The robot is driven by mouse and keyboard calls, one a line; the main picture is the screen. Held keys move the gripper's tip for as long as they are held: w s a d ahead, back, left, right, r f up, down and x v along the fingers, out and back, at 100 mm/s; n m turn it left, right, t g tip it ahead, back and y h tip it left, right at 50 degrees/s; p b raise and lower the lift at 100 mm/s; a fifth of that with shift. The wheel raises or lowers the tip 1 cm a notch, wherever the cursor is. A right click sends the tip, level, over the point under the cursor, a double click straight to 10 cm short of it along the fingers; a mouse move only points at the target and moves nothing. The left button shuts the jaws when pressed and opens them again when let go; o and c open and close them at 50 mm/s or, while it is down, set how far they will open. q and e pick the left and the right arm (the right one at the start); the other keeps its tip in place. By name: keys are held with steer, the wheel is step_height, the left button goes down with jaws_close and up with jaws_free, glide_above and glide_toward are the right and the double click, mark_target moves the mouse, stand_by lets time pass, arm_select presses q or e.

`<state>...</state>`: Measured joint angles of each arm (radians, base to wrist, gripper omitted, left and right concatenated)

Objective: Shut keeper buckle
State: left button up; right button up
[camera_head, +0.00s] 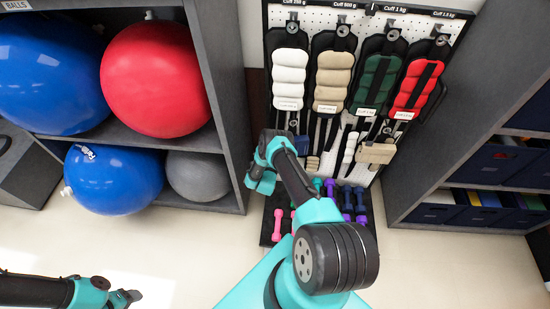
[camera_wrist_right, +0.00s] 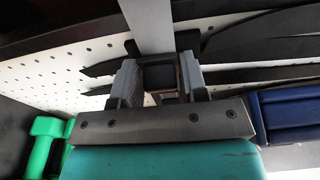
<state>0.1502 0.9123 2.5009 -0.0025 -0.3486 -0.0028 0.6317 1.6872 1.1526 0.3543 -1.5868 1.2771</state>
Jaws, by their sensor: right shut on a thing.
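In the right wrist view my right gripper (camera_wrist_right: 160,78) has its two grey fingers closed against a small dark frame-like piece (camera_wrist_right: 158,76), which looks like the keeper buckle. A flat grey strap (camera_wrist_right: 147,25) runs up from it. The gripper body hides its near side, so I cannot tell whether it is open or shut. In the head view my right arm reaches up to the lower left of the cuff rack, and its fingertips are hidden. My left gripper (camera_head: 130,297) is at the bottom left, away from the rack; its finger gap is not clear.
The white pegboard (camera_head: 440,25) holds white (camera_head: 290,75), tan (camera_head: 333,78), green (camera_head: 376,82) and red (camera_head: 416,85) cuffs with hanging straps. Small dumbbells (camera_head: 348,198) lie below. Ball shelves (camera_head: 225,95) stand left, a bin shelf (camera_head: 440,150) right. The floor at lower right is clear.

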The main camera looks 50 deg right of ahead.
steer(key=o, duration=0.8)
steer(key=shift+c, duration=0.2)
steer(key=shift+a, duration=0.1)
steer(key=v, duration=1.7)
steer(key=shift+s, duration=0.15)
